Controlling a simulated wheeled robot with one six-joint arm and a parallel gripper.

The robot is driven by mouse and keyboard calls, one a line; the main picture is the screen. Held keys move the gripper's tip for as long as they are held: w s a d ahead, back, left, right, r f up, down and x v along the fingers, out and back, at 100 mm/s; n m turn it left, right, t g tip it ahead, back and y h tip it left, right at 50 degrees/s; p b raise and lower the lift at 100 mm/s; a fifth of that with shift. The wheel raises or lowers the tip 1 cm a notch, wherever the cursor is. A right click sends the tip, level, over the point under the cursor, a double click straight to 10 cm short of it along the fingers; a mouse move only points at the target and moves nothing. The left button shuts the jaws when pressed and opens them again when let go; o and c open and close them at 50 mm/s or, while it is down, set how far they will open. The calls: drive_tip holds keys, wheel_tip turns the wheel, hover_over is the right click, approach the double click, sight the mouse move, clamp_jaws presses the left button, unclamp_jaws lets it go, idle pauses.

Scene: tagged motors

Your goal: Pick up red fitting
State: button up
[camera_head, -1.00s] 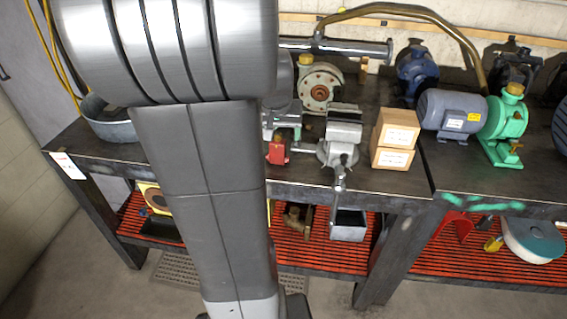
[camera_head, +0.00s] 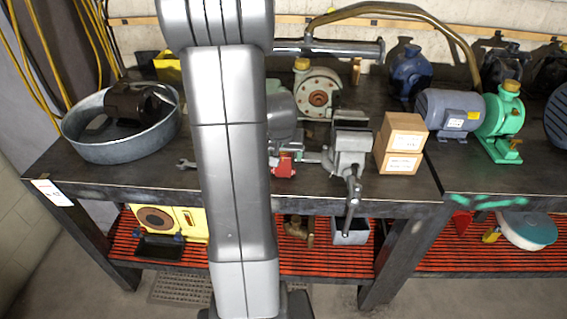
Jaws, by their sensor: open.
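The red fitting (camera_head: 284,167) is on the dark workbench, just left of the grey vise and just right of my arm. It is small in the picture and partly covered from above by my arm's end. My gripper (camera_head: 287,148) is at the end of the grey wrist, right over or beside the red fitting. It is open, with its fingers small and partly hidden. I cannot tell whether they touch the fitting.
A grey vise (camera_head: 349,150) stands close right of the fitting, with cardboard boxes (camera_head: 400,143) beyond it. A flanged cream pump (camera_head: 318,92) is behind. A metal basin (camera_head: 125,143) and a wrench (camera_head: 187,163) lie to the left. A lower red slatted shelf (camera_head: 330,262) runs below.

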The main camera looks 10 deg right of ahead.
drive_tip(key=shift+x, duration=1.25)
drive_tip(key=shift+r, duration=0.1)
drive_tip(key=c, duration=1.2)
